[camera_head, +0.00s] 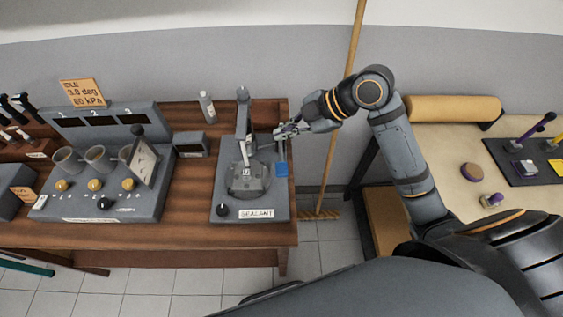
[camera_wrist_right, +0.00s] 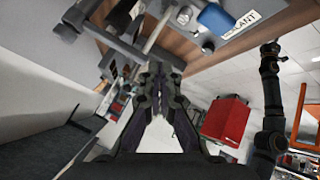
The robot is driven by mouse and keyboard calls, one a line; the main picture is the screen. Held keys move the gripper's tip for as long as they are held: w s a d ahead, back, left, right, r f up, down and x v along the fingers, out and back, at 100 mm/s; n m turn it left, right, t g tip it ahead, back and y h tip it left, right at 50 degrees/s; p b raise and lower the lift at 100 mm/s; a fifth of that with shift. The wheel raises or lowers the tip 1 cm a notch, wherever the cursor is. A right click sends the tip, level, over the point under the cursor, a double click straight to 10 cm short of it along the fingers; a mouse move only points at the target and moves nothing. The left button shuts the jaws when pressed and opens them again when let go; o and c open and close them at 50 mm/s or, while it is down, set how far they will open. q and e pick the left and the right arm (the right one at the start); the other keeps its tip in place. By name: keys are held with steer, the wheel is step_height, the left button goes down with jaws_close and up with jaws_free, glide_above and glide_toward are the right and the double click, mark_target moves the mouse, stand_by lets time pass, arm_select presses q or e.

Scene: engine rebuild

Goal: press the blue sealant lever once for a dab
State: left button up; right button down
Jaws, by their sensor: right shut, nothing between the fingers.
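The sealant station (camera_head: 222,196) is a grey base on the wooden bench, with a round dispenser and a "SEALANT" label at its front. The blue lever tab (camera_head: 281,169) sits at its right edge, and also shows at the top of the right wrist view (camera_wrist_right: 215,18). My right gripper (camera_head: 279,132) is shut and empty, behind the blue tab and near the upper part of the lever. I cannot tell whether it touches the lever. In the right wrist view its fingers (camera_wrist_right: 149,82) are together, with the blue tab up and right. My left gripper is out of view.
Left of the station stands a grey console (camera_head: 103,205) with cups and knobs. A white bottle (camera_head: 206,107) and a small grey box (camera_head: 190,146) are behind it. A broom (camera_head: 341,105) leans against the wall right of the bench. A beige table (camera_head: 445,180) is at right.

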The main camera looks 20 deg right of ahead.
mark_target(283, 161)
step_height(283, 161, down, 7)
steer(key=b, duration=0.5)
steer(key=shift+s, duration=0.25)
steer(key=shift+a, duration=0.1)
stand_by(0.7)
steer(key=shift+f+b, duration=0.3)
steer(key=shift+f, duration=0.1)
steer(key=shift+s+f+b, duration=0.2)
steer(key=shift+f+b, duration=0.95)
steer(key=shift+f, duration=0.25)
stand_by(1.2)
stand_by(0.5)
steer(key=shift+w+r+p, duration=0.2)
steer(key=shift+r+p, duration=1.5)
steer(key=shift+r, duration=0.15)
